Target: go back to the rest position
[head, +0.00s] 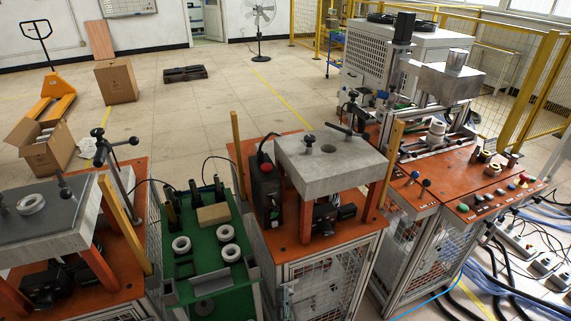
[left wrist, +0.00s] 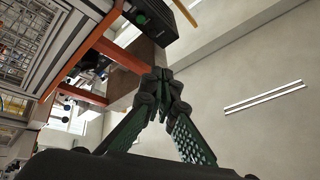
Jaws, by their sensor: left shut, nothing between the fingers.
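My left gripper (left wrist: 163,82) shows in the left wrist view, with its two dark fingers meeting at the tips. It is shut, and nothing is held between the fingers. It hangs apart from the orange-edged frame (left wrist: 75,94) seen at the left of that view. In the head view I cannot clearly make out the left gripper. My right gripper is in neither view.
In the head view, a grey-topped fixture (head: 330,155) stands on the middle orange table (head: 300,245). A green bench (head: 210,275) with white rings is left of it. A control panel (head: 485,205) is at right. Open floor (head: 220,110) lies behind. Cables lie at lower right.

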